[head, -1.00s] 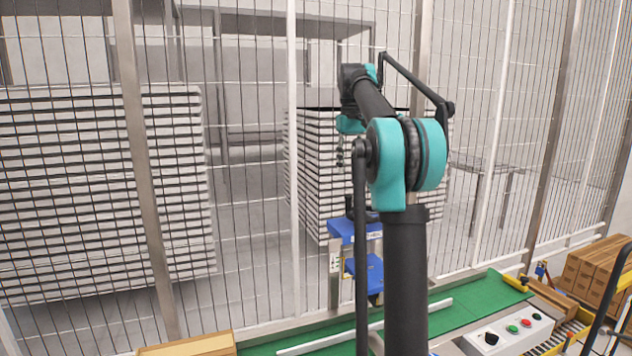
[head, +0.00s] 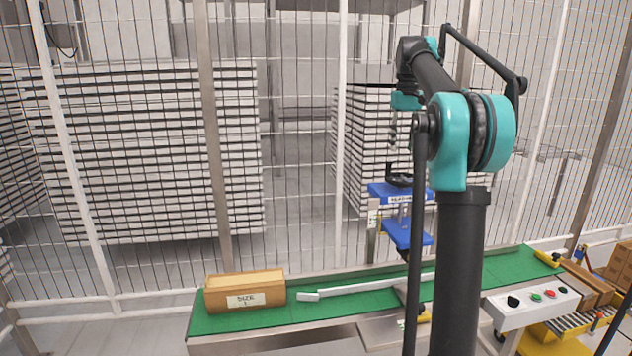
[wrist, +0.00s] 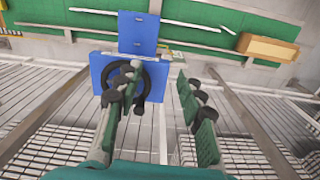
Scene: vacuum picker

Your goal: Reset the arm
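My teal and black arm stands on the right of the head view, bent over. My gripper (head: 392,132) hangs from its far end, small in that view, above a blue stand (head: 412,234) with a black ring-shaped handle (head: 405,179) on top. In the wrist view the gripper's two dark green fingers (wrist: 160,76) are spread wide with nothing held between them. The black ring (wrist: 124,84) lies on the blue plate (wrist: 97,70) beyond the fingers, partly hidden by the left one. No contact with it can be made out.
A green conveyor (head: 335,307) runs along the front, with a wooden box labelled SIZE (head: 245,291) and a white rail (head: 370,287). A button panel (head: 530,299) is at right. A wire fence stands behind; stacked pallets (head: 150,150) are beyond it.

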